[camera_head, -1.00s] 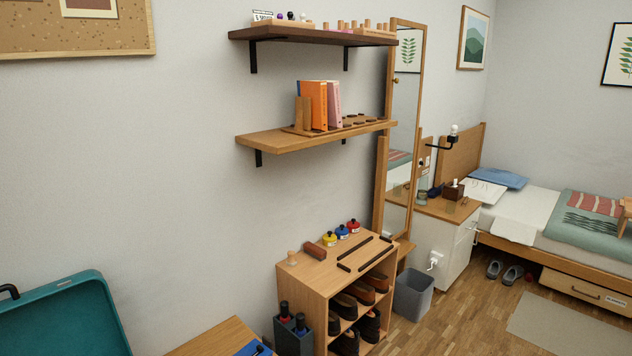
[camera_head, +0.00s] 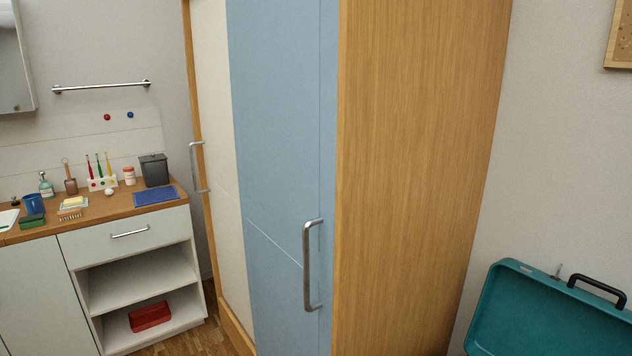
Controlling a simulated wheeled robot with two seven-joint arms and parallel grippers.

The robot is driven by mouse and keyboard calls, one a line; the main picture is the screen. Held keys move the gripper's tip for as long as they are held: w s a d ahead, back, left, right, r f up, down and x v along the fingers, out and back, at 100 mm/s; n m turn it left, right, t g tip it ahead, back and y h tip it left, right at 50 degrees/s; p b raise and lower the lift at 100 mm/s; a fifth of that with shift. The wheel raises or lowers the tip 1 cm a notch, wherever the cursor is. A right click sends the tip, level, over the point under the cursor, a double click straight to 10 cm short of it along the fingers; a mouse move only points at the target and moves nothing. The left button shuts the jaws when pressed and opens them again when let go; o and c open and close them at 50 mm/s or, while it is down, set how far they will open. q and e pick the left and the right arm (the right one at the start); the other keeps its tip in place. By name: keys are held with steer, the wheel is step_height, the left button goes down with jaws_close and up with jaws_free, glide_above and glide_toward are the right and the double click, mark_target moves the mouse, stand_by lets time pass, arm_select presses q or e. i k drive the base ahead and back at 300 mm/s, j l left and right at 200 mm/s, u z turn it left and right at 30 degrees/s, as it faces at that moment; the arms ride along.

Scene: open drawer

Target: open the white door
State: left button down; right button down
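A tall wardrobe stands in the middle of the head view. Its white door (camera_head: 215,120) is on the left, partly covered by the blue door (camera_head: 275,130) in front of it. The white door has an upright metal handle (camera_head: 197,167) near its left edge. The blue door has a similar handle (camera_head: 312,265) near its right edge. The white door's left edge is at the wooden frame, and it looks closed. Neither of my grippers is in view.
A washstand (camera_head: 130,232) with a drawer and open shelves stands left of the wardrobe, with small items on top and a red box (camera_head: 150,316) below. An open teal suitcase (camera_head: 545,315) is at the lower right. A little floor (camera_head: 195,341) shows between washstand and wardrobe.

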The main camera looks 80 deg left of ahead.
mark_target(208, 18)
steer(key=u, duration=3.3)
steer(key=i+j+u, duration=0.1)
steer(key=i, duration=0.3)
steer(key=i+j, duration=0.25)
steer(key=i, duration=0.2)
steer(key=i+j+u, duration=0.15)
steer(key=i, duration=0.25)
